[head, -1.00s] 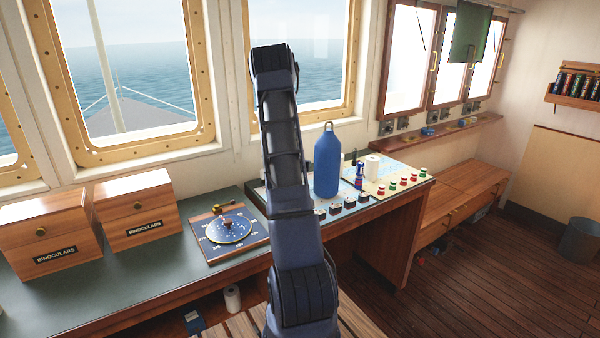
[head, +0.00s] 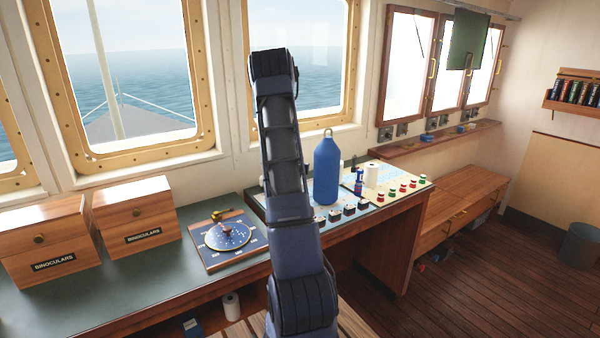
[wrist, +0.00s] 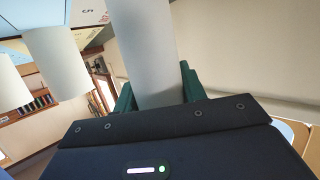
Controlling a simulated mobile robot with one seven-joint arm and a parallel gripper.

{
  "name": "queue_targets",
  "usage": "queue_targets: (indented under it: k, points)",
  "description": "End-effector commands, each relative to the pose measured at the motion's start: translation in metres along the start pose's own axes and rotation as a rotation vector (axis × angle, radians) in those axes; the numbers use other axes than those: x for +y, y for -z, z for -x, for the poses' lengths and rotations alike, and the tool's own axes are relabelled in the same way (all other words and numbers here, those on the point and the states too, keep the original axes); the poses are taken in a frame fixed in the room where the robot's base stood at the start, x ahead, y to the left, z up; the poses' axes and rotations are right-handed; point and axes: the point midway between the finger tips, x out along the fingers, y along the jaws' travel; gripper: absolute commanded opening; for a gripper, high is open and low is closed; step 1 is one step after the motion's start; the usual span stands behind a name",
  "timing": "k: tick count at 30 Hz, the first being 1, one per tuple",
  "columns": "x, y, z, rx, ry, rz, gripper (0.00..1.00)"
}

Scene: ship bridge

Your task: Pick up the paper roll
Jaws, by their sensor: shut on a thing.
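My gripper (wrist: 158,88) is shut on a white paper roll (wrist: 146,42), a plain cylinder between its two green fingers in the wrist view. The roll's far end is cut off by the top of the picture. Two more white cylinders, one nearer (wrist: 57,62) and one at the left edge (wrist: 9,86), stand beside it and apart from the fingers. In the head view my arm hides my gripper and the held roll.
A round compass-like dial (head: 227,236) and two wooden binocular boxes (head: 137,214) are to the left. Bare desk (head: 150,275) lies in front of the boxes.

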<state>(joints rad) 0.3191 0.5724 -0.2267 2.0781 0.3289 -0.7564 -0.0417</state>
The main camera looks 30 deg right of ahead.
Motion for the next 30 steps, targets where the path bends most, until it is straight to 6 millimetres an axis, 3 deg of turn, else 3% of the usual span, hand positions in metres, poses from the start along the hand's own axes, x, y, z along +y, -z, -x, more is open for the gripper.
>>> queue_targets:
  k: [12, 18, 24, 30]
  points:
    - [-0.001, 0.099, 0.031, 0.005, 0.003, -0.003, 0.14]
    - [-0.001, 0.139, 0.043, 0.002, 0.002, -0.002, 0.14]
    - [-0.001, 0.164, 0.051, 0.001, 0.002, -0.001, 0.14]
    - [0.0, 0.173, 0.053, 0.0, 0.0, -0.001, 0.14]
